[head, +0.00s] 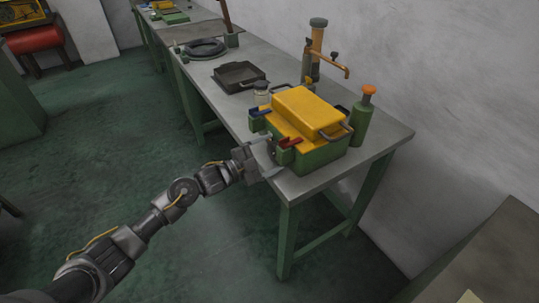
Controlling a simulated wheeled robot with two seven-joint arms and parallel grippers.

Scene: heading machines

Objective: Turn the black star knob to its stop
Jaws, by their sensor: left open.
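A green machine (322,156) with a yellow top cover (307,107) stands near the front end of the grey bench. A red lever (289,142) and a blue lever (260,111) stick out on its left side. I cannot clearly make out the black star knob; a small dark part (342,110) shows at the machine's far right, but its shape is too small to tell. My left gripper (269,158) is open and empty at the bench's left edge, just left of the machine's red-lever corner. My right gripper is not in view.
The bench top (380,134) is bare at its front right corner. A green bottle with an orange cap (361,120), a brass tap stand (317,50), a glass jar (261,93) and a black tray (239,76) stand near the machine. The floor to the left is clear.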

